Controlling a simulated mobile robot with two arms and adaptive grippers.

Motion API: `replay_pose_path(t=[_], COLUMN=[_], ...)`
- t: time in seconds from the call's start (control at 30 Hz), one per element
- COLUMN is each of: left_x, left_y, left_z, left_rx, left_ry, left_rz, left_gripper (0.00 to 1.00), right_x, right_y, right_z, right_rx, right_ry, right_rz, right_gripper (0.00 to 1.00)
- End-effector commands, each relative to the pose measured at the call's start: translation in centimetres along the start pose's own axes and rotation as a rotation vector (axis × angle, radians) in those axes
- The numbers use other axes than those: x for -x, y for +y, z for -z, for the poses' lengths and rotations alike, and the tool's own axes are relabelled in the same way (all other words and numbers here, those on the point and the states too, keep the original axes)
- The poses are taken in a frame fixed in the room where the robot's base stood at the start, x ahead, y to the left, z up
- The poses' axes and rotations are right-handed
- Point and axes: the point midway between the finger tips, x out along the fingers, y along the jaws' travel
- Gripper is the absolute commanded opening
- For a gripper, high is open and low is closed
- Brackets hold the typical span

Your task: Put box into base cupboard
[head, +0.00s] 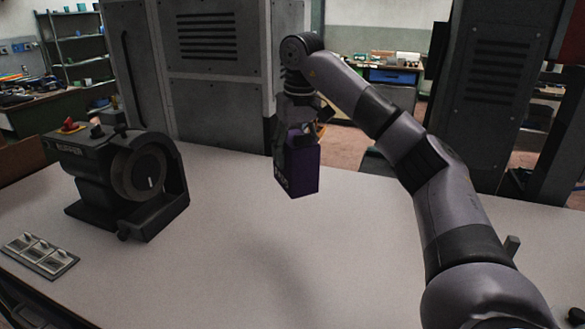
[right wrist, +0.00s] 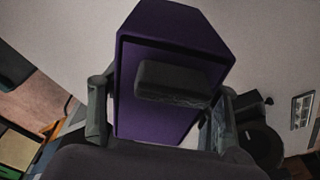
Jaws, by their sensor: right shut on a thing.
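A purple box (head: 298,168) with pale lettering on one side is held upright in the head view, above the far part of the white table. My right gripper (head: 303,135) is shut on it from above. In the right wrist view the purple box (right wrist: 165,60) fills the middle, with the fingers of my right gripper (right wrist: 158,115) on either side of it. A dark block shows in front of the box there. I see no base cupboard that I can name with certainty. My left gripper is not in view.
Grey metal cabinets (head: 215,60) stand behind the table. The table's middle and front are clear.

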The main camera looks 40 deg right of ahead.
Motion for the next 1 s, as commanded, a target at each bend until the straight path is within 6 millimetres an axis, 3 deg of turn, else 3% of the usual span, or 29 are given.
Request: replay_pose_path(t=[0.2,0.37,0.47,0.77,1.0], left_x=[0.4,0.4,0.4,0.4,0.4], left_y=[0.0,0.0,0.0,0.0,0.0], left_z=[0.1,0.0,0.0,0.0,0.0], left_rx=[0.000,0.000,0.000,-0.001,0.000], left_ry=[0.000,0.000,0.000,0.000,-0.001], left_rz=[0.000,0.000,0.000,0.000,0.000], left_gripper=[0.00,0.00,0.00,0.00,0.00], right_x=[1.1,0.8,0.2,-4.1,-8.6], right_y=[0.0,-0.4,-1.6,-9.4,-16.7], right_z=[0.1,0.1,-0.3,-4.0,-11.2], right_rx=[-0.001,0.004,0.016,0.098,0.198], right_ry=[0.000,0.000,-0.001,-0.003,-0.005], right_rz=[0.001,0.000,0.001,0.009,0.023], right_gripper=[0.26,0.26,0.26,0.26,0.26])
